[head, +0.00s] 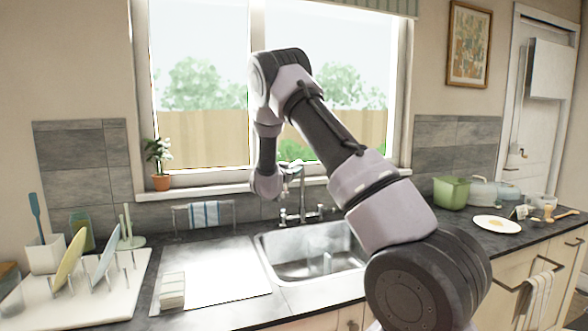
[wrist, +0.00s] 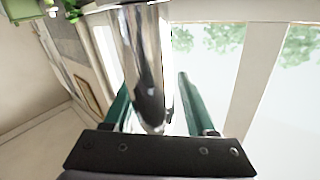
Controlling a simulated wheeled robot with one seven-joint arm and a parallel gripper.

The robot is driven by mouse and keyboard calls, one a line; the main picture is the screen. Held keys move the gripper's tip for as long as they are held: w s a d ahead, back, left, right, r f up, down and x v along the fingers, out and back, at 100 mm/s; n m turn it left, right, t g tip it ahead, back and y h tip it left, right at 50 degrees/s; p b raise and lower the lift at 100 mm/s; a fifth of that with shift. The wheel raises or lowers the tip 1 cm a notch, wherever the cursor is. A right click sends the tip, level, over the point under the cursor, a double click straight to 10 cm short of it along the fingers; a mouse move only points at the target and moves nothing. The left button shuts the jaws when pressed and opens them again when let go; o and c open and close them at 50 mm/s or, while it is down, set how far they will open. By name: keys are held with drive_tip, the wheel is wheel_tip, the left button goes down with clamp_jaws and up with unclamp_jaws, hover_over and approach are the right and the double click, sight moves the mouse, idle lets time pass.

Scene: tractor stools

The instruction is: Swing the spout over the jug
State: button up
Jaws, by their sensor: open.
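The chrome tap with its spout (head: 302,184) stands behind the sink, below the window. In the wrist view the spout (wrist: 138,50) is a thick shiny tube reaching down between the two green fingers of my gripper (wrist: 155,85). The fingers are open, one on each side of it; I cannot tell whether either touches it. In the head view my gripper is at the end of my arm by the spout, its fingers too small to make out. A faint upright, clear shape in the sink (head: 326,262) may be the jug; I cannot tell for sure.
The sink (head: 283,272) is set in the dark counter, with a drainer board (head: 215,283) at its left. A plant pot (head: 161,183) stands on the sill. A dish rack with plates (head: 70,262) is at left. A green container (head: 451,193) and a plate (head: 496,225) are at right.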

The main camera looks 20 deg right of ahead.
drive_tip(key=shift+x, duration=1.3)
clamp_jaws()
idle(0.5)
